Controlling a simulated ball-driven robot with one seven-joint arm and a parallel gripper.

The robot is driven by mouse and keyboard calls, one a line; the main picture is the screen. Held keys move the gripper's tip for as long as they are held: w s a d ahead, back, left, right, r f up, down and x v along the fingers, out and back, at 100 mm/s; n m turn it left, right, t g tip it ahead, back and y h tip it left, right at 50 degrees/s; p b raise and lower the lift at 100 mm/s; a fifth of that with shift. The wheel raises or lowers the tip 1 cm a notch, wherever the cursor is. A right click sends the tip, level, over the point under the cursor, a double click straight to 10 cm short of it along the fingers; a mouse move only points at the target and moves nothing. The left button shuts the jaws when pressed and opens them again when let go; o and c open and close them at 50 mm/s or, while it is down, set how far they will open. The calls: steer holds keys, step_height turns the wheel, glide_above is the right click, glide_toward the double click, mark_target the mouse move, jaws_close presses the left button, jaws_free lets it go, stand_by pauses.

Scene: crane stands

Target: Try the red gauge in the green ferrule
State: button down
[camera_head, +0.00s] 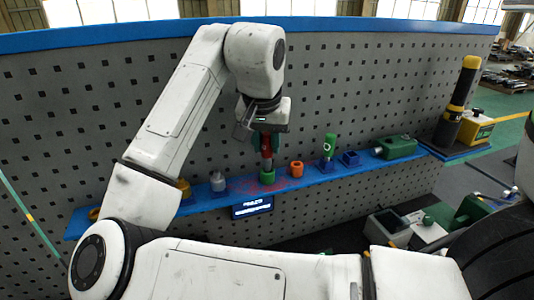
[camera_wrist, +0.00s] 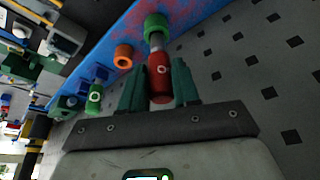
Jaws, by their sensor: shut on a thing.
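My gripper (camera_head: 266,143) is shut on the red gauge (camera_head: 267,158), pointing down over the blue shelf. In the wrist view, the red gauge (camera_wrist: 160,78) sits between the two dark green fingers (camera_wrist: 160,88), its grey pin (camera_wrist: 156,42) pointing away from me. The green ferrule (camera_head: 268,177) stands on the shelf directly below the gauge. In the wrist view, the green ferrule (camera_wrist: 157,24) lies at the end of the grey pin. The pin meets the ferrule's outline; I cannot tell how far, if at all, it is inside.
An orange ring (camera_head: 296,168) stands just right of the ferrule. Farther right are a green gauge (camera_head: 329,144), a blue block (camera_head: 350,158) and a green case (camera_head: 396,147). A grey cylinder (camera_head: 218,182) stands to the left. The perforated panel (camera_head: 330,90) rises close behind the shelf (camera_head: 245,203).

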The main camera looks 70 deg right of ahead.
steer(key=shift+r+p, duration=1.6)
steer(key=shift+r, duration=0.55)
